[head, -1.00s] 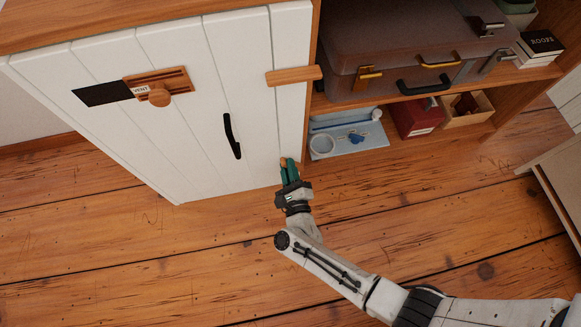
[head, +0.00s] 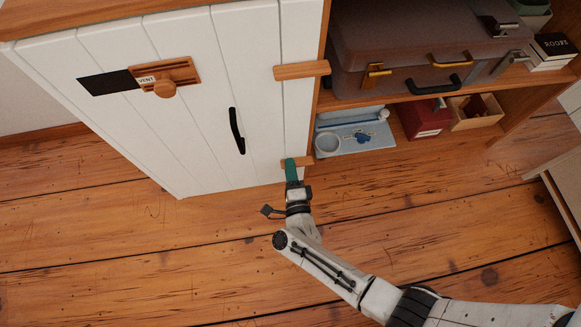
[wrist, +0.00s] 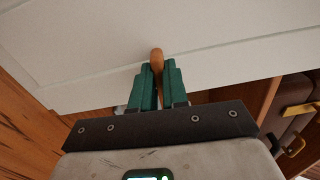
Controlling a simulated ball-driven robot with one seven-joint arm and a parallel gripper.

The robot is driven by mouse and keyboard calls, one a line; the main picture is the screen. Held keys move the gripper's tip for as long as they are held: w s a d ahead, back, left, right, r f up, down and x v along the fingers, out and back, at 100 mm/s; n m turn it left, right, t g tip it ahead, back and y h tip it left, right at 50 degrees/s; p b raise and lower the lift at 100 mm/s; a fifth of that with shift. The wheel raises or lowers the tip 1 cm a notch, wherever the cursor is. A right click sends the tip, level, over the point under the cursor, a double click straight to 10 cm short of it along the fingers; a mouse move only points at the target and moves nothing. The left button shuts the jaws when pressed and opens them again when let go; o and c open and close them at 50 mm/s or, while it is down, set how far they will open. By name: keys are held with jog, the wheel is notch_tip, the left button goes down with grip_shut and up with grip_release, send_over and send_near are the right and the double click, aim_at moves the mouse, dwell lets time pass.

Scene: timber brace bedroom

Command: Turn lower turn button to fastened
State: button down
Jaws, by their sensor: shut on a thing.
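The lower turn button (head: 304,161) is a small wooden bar low on the white cabinet door (head: 190,110). My gripper (head: 291,168) has green fingers and is shut on the button. In the wrist view the button's rounded wooden end (wrist: 157,60) shows between the fingertips (wrist: 158,75), against the white door. The upper turn button (head: 302,70) lies level across the door's right edge.
A black handle (head: 236,131) and a wooden vent slider (head: 165,78) are on the door. The wooden floor (head: 130,240) in front is clear.

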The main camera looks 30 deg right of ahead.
jog(key=shift+n, duration=0.4)
jog(key=c, duration=1.1)
grip_release()
jog(key=shift+c, duration=0.2)
jog(key=shift+f, duration=0.1)
jog(key=p+v, duration=0.2)
jog(key=v, duration=0.8)
jog(key=shift+s+a, duration=0.15)
jog(key=shift+s, duration=0.2)
